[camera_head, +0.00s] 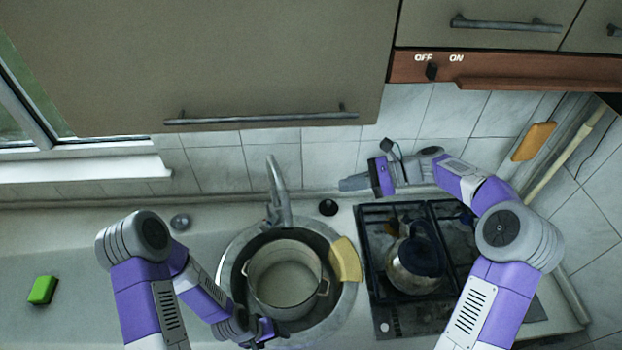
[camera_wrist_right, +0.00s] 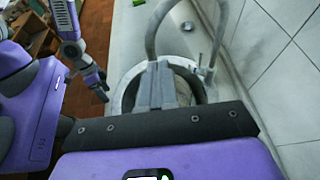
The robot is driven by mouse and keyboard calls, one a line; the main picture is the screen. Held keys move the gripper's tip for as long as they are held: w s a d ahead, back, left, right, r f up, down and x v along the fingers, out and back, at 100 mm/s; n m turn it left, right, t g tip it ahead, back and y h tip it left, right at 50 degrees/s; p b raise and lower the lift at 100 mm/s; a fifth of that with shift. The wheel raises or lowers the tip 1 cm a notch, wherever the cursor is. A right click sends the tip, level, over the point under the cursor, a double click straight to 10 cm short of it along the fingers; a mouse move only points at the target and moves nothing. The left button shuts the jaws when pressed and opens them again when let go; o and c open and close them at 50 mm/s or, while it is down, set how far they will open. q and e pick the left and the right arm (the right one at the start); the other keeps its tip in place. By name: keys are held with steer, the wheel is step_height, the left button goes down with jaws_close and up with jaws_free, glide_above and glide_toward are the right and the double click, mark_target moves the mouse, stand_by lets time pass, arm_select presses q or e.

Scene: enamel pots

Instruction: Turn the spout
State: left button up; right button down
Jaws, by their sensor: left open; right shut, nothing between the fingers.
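The grey metal spout (camera_head: 277,182) rises at the back of the round sink, behind the pot. In the right wrist view the spout (camera_wrist_right: 151,38) arches up ahead of my fingers. My right gripper (camera_head: 345,184) is shut and empty, held to the right of the spout and pointing left at it, with a gap between them. Its closed fingers (camera_wrist_right: 157,68) also show in the right wrist view. My left gripper (camera_head: 270,334) is low at the front edge of the sink, below the pot; it is open, its fingers only partly visible.
An enamel pot (camera_head: 287,279) sits in the sink (camera_head: 228,245), with a yellow sponge (camera_head: 345,259) at the rim. A kettle (camera_head: 410,265) stands on the black stove (camera_head: 378,222). A green sponge (camera_head: 42,290) lies at far left. A cupboard (camera_head: 220,60) hangs above.

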arm_select(q)
steer(key=shift+s+r, duration=0.2)
steer(key=shift+s, duration=0.6)
steer(key=shift+w+f, duration=0.3)
step_height(320, 180, down, 3)
steer(key=b, duration=0.3)
steer(key=shift+s+f+b, duration=0.1)
steer(key=shift+b, duration=0.25)
steer(key=shift+f, duration=0.15)
arm_select(e)
steer(key=s+x, duration=0.1)
steer(key=x, duration=1.2)
steer(key=shift+s+a, duration=0.2)
steer(key=shift+a, duration=0.2)
